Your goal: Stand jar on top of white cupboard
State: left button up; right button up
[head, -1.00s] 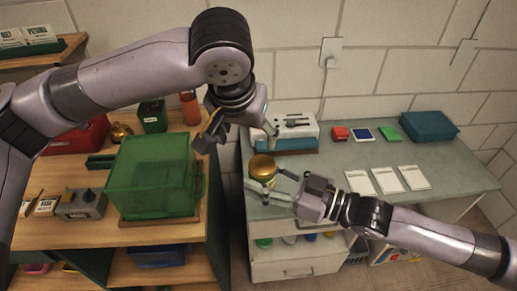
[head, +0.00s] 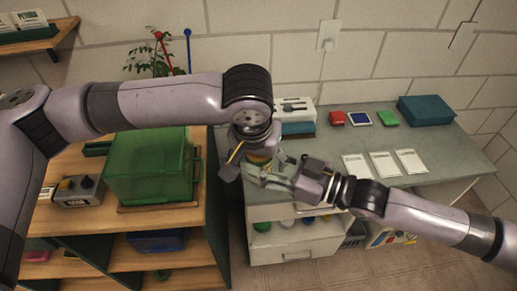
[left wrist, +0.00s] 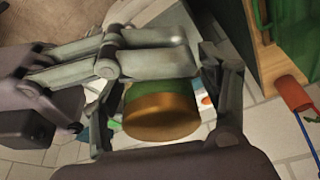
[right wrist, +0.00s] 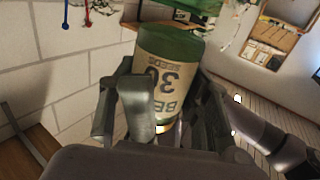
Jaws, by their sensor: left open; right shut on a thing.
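The jar has a gold lid (head: 259,158), a green band and a beige label with a large "30" and "SEEDS" (right wrist: 165,75). My right gripper (head: 268,174) is shut on it and holds it near the left end of the grey top. My left gripper (head: 250,155) is open above the jar, its fingers on either side of the lid; in the left wrist view the gold lid (left wrist: 160,117) lies between them, contact unclear. The white cupboard (head: 297,248) stands below, with a drawer and an open shelf; its grey top (head: 330,180) is partly hidden by my right arm.
A white device (head: 296,108) stands at the back of the grey top. Red, blue and green small items, a teal box (head: 426,110) and several white cards (head: 384,165) lie to the right. A wooden bench with a green translucent box (head: 150,165) stands left, across a gap.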

pick_arm(q)
jog(key=shift+w+f, duration=0.15)
jog(key=shift+f, duration=0.3)
jog(key=c, duration=1.2)
jog(key=shift+c, duration=1.3)
pick_arm(e)
jog(key=o, duration=1.3)
